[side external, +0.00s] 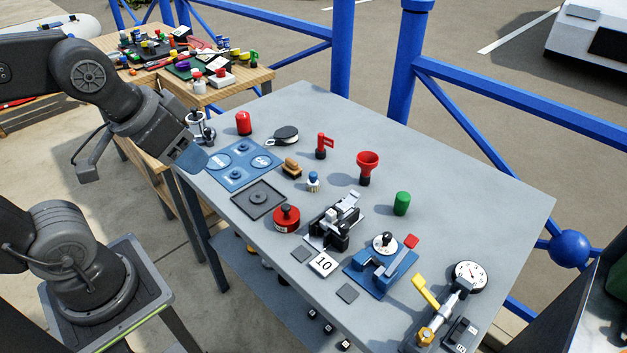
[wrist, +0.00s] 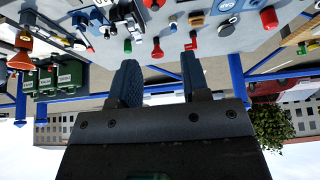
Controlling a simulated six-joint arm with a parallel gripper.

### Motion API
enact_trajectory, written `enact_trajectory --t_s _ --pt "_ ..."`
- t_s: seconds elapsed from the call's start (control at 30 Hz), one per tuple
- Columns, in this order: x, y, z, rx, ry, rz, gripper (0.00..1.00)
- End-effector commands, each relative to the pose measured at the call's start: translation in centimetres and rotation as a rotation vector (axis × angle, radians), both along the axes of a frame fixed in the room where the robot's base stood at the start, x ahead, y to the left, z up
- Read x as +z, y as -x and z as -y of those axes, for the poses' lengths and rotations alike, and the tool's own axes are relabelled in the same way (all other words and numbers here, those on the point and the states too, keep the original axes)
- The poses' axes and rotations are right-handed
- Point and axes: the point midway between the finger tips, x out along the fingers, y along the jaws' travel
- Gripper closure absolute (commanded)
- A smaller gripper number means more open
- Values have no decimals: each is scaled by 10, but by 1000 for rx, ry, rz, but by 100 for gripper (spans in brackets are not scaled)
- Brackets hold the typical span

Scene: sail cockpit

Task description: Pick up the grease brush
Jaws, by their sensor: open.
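A small brush (side external: 313,182) with a blue top and pale bristles stands upright near the middle of the grey table in the side view. It shows small near the top of the wrist view (wrist: 173,22). A brown wooden block-like piece (side external: 291,167) lies just behind it; I cannot tell if that is also a brush. My gripper (side external: 192,158) is at the table's left edge, above and well apart from the small brush. In the wrist view its two dark blue fingers (wrist: 160,80) are spread with nothing between them.
Close by are a blue tray (side external: 225,183), a black square plate (side external: 244,205), a red round knob-topped piece (side external: 286,219), a red flag piece (side external: 324,144) and a red funnel (side external: 367,163). A black clamp fixture (side external: 335,220) stands in front. The table's back right is clear.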

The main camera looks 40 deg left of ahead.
Motion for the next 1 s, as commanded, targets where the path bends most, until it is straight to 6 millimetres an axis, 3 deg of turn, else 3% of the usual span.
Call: enact_trajectory --t_s 0.17,0.33,0.67,0.77,1.0 --pt "0 0 0 0 0 0 56" --pt "0 0 0 0 0 0 42" --pt "2 -9 -1 29 4 -14 42" --pt "4 -29 -2 95 13 -40 42" --pt "-4 -107 -1 340 31 -101 42"
